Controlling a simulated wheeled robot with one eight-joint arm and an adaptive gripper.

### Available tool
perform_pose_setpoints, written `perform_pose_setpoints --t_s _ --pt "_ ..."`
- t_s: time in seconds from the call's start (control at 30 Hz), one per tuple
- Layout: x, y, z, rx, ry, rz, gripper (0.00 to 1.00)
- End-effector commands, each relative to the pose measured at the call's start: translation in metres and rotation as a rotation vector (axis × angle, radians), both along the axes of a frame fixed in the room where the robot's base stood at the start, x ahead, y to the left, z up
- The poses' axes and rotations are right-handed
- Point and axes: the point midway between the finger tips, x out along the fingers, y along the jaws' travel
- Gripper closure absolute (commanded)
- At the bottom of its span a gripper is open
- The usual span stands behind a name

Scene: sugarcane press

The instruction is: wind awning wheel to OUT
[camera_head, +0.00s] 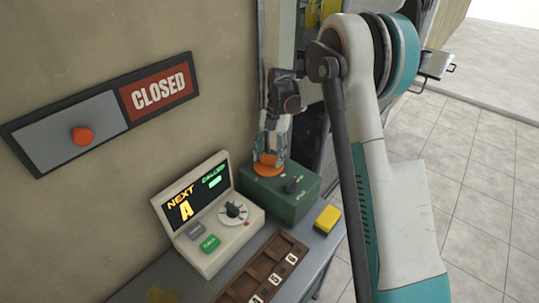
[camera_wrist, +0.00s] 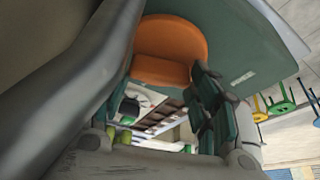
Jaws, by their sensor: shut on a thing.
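My gripper (camera_head: 270,153) points down at an orange round part (camera_head: 267,168) on top of a green box (camera_head: 308,196) beside the wall. In the wrist view the orange part (camera_wrist: 168,48) lies between the fingers of my gripper (camera_wrist: 166,68), which are closed on it. Its lower side and the contact points are partly hidden by the fingers. I see no OUT mark, and I cannot tell from a label that the orange part is the awning wheel.
A cream console (camera_head: 207,258) with a lit display and dial stands left of the green box. A wooden tray (camera_head: 262,262) with numbered tiles and a yellow block (camera_head: 327,219) are near. A CLOSED sign (camera_head: 158,91) with an orange knob (camera_head: 82,136) hangs on the wall. Tiled floor (camera_head: 480,200) is clear at right.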

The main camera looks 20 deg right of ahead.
Motion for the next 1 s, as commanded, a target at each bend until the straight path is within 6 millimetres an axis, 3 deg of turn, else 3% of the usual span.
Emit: perform_pose_setpoints --t_s 0.63,0.67,0.73,1.0 --pt "0.0008 0.0 -0.0004 -0.002 -0.001 0.049 0.69" --pt "0.0008 -0.0001 -0.0003 -0.001 -0.002 0.048 0.41" --pt "0.0007 0.0 -0.0002 -0.001 -0.002 0.048 0.25" --pt "0.0005 0.0001 -0.0001 0.0 -0.001 0.048 0.25"
